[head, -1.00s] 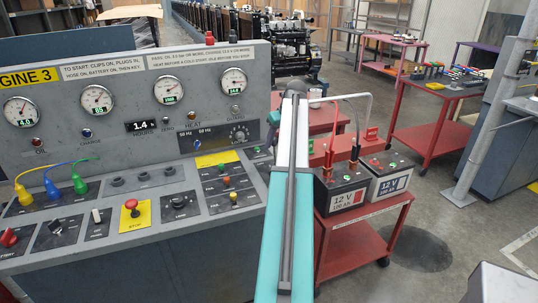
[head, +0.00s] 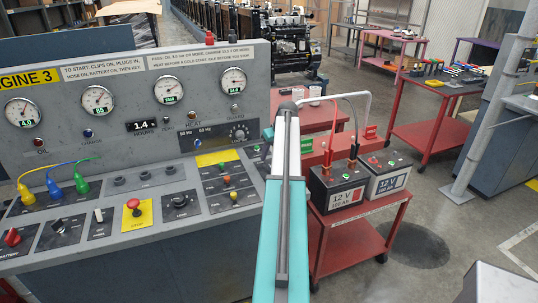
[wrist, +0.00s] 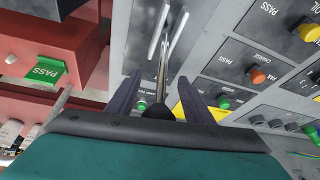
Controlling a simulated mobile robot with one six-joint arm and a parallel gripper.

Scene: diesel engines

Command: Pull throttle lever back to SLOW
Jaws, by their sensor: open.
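In the wrist view, my gripper (wrist: 160,100) is open, with its two dark fingers spread apart. A thin metal lever (wrist: 162,68) with a dark knob (wrist: 159,111) stands between the fingers, the knob close to my palm; it looks like the throttle lever. I see no clear contact between it and either finger. The lever rises from a dark plate with light slot lines (wrist: 156,28). No SLOW mark can be read. In the head view my own arm hides the gripper and the lever.
The engine panel (head: 120,222) with gauges and switches stands left. A yellow label, green knob (wrist: 224,102) and orange knob (wrist: 258,75) sit right of my fingers in the wrist view. A red cart (head: 345,258) with batteries stands right. A green PASS sign (wrist: 45,71) is at left.

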